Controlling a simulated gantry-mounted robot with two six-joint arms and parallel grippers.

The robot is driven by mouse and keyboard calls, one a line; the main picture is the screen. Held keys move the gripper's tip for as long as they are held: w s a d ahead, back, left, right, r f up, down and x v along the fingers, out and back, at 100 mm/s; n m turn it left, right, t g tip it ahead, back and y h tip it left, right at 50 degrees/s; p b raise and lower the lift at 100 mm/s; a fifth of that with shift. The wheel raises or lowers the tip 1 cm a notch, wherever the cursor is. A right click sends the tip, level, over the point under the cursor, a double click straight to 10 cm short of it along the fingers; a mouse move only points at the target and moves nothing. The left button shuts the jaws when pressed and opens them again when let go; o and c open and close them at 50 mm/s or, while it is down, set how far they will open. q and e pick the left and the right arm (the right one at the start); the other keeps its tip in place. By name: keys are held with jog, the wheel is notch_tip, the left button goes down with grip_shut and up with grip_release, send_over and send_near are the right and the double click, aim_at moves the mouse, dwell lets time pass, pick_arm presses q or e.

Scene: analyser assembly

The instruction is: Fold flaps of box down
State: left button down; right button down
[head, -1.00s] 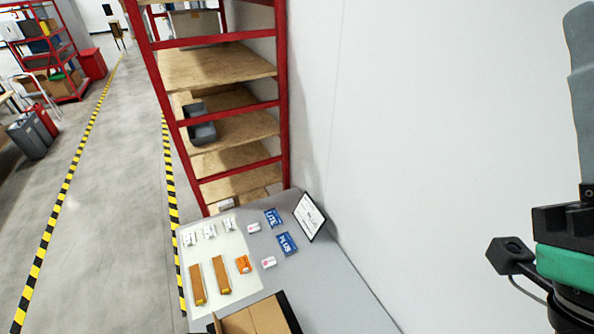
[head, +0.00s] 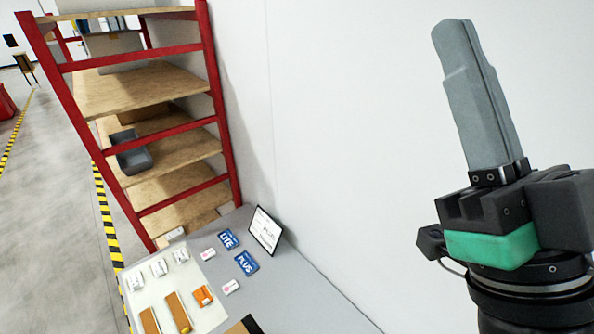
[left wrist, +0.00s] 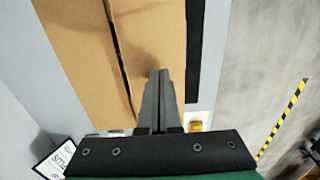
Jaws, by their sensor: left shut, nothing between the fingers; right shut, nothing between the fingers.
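The cardboard box fills the top of the left wrist view, with a brown left flap (left wrist: 85,55) and a brown right flap (left wrist: 150,25). A narrow dark gap runs between the flaps. My left gripper (left wrist: 159,73) is shut and empty over the right flap; I cannot tell whether it touches it. Only a dark corner by the box (head: 245,326) shows at the bottom edge of the head view. My right gripper (head: 457,24) is shut and empty, raised with its fingers pointing up in front of the white wall, away from the box.
The grey table (head: 300,295) holds a white mat (head: 205,318) with several small packs, blue LITE (head: 228,240) and PLUS (head: 246,262) cards and a framed sign (head: 265,230). A red shelf rack (head: 222,120) stands behind the table, beside the wall.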

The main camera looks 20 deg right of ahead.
pick_arm(q)
jog(key=shift+f+b, duration=2.25)
dwell(1.8)
dwell(0.5)
notch_tip(320, 180, up, 8)
jog(key=p, duration=0.7)
jog(key=shift+p, duration=0.4)
jog(key=shift+f, duration=0.2)
